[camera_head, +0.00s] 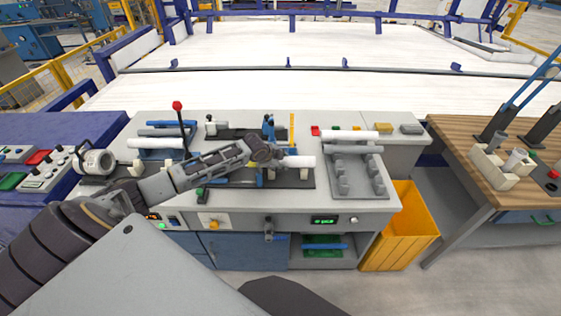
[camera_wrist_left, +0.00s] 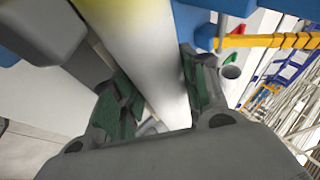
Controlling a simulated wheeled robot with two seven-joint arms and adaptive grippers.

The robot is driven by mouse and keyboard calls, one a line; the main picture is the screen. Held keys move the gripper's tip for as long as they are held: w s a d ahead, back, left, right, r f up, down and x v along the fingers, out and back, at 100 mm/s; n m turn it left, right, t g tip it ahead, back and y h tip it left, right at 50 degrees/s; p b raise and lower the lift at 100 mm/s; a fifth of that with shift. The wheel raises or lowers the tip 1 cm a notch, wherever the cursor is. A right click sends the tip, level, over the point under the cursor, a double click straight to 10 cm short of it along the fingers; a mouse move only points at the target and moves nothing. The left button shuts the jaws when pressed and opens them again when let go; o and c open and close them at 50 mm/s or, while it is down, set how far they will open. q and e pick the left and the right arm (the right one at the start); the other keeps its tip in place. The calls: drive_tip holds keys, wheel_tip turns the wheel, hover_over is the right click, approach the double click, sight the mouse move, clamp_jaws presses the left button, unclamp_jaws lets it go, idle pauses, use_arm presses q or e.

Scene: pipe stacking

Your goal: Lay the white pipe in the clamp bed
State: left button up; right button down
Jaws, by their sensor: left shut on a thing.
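My left gripper (camera_head: 272,160) is over the clamp bed (camera_head: 311,183), a dark base with pale supports and blue parts on the bench. It is shut on the white pipe (camera_head: 301,162), whose free end sticks out to the right of the fingers, over a pale support. I cannot tell whether the pipe touches the supports. In the left wrist view the pipe (camera_wrist_left: 135,35) runs between the green-padded fingers of the gripper (camera_wrist_left: 160,88). The arm hides the left part of the bed. My right gripper is not in view.
A grey pegged rack (camera_head: 343,183) stands to the right, with a white pipe (camera_head: 350,135) behind it. Another white pipe (camera_head: 158,142) lies on a blue holder at the left. A red-knobbed lever (camera_head: 178,106) stands up near it. A yellow bin (camera_head: 408,225) is beside the bench.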

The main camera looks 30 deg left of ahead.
use_arm(q)
drive_tip(key=shift+s+a+f, duration=0.15)
drive_tip(key=shift+f, duration=0.1)
